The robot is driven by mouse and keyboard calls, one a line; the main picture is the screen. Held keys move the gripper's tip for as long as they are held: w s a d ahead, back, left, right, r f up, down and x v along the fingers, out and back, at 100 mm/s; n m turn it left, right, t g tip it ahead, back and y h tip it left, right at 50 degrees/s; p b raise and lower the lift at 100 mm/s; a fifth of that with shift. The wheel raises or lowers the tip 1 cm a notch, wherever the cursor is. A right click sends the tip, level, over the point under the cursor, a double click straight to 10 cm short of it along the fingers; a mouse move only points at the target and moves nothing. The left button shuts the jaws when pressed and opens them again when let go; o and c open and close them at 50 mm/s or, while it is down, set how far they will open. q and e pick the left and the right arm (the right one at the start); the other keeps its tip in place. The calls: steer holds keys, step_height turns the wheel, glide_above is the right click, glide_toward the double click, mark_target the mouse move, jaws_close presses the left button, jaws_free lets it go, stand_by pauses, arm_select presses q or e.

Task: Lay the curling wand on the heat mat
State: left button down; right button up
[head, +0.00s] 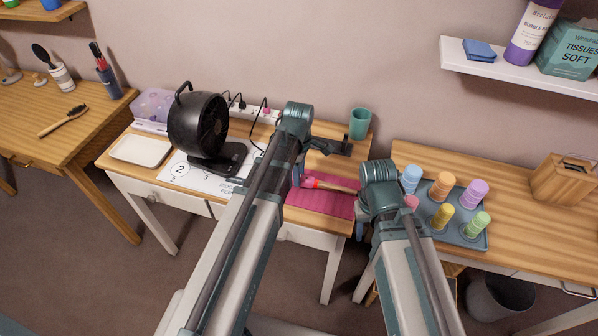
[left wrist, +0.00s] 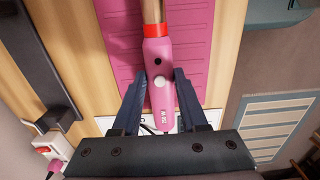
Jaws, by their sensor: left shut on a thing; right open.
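The curling wand has a pink handle (left wrist: 158,78), a red ring and a tan-gold barrel (head: 340,188). My left gripper (head: 298,174) is shut on the handle; its dark fingers (left wrist: 160,108) flank the handle in the left wrist view. The barrel points right over the pink heat mat (head: 318,204), which also shows in the left wrist view (left wrist: 120,55). The handle's end extends past the mat's edge. I cannot tell whether the wand touches the mat. My right gripper (head: 359,229) is open, mostly hidden by its arm, near the mat's right end.
A black fan (head: 198,125) stands left of the mat on a numbered sheet. A power strip (head: 262,114) with cords, a dark bar (head: 332,147) and a green cup (head: 359,124) are behind. A tray (head: 474,236) of coloured rollers sits on the right table.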

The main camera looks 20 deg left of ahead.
arm_select(q)
steer(key=shift+f, duration=0.15)
steer(key=shift+c, duration=1.8)
jaws_free()
step_height(320, 180, up, 15)
steer(key=p, duration=1.4)
steer(key=shift+f+p, duration=0.15)
steer(key=shift+p, duration=0.15)
steer(key=s+d+m, duration=0.5)
steer(key=s+m, duration=0.2)
steer(key=m, duration=0.3)
steer(key=s+d+m+y, duration=0.1)
steer(key=s+d+m, duration=0.4)
steer(key=m, duration=0.6)
steer(key=shift+s+d, duration=0.2)
steer(key=shift+s, duration=0.95)
